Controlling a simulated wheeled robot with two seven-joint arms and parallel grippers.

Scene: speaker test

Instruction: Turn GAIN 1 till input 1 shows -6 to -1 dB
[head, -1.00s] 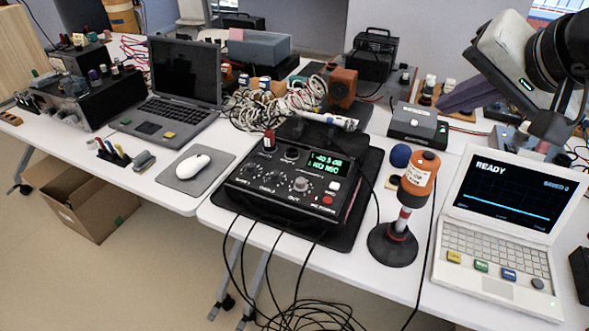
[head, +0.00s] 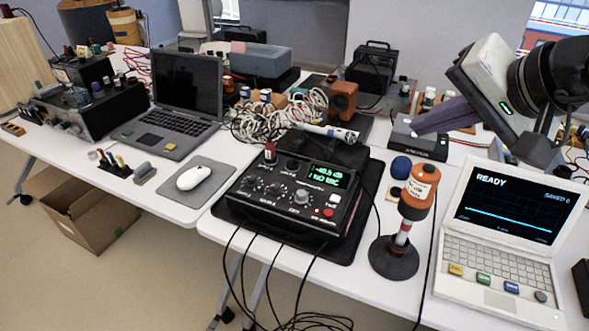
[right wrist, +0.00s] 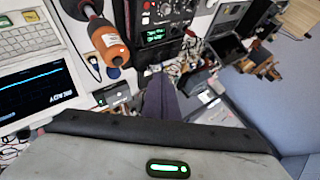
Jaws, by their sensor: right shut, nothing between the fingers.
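The black recorder box (head: 292,199) sits on a dark mat at the front of the table. Its green display (head: 328,176) reads about -48.5 dB, with a second line that looks like "1 NO REC"; the small digits are blurred. A row of knobs runs along its front; the leftmost, seemingly GAIN 1 (head: 250,181), is dark and uncovered. My right gripper (head: 418,128) is shut and empty, above the back right of the table, well away from the knobs. Its purple fingers also show in the right wrist view (right wrist: 160,98), with part of the box (right wrist: 168,14) beyond. My left gripper is out of view.
An orange-topped stand (head: 418,187) rises right of the box, near a blue ball (head: 401,167). A white laptop (head: 505,235) reading READY stands at right. A mouse (head: 194,178) lies on a grey pad at left. Cables hang off the front edge.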

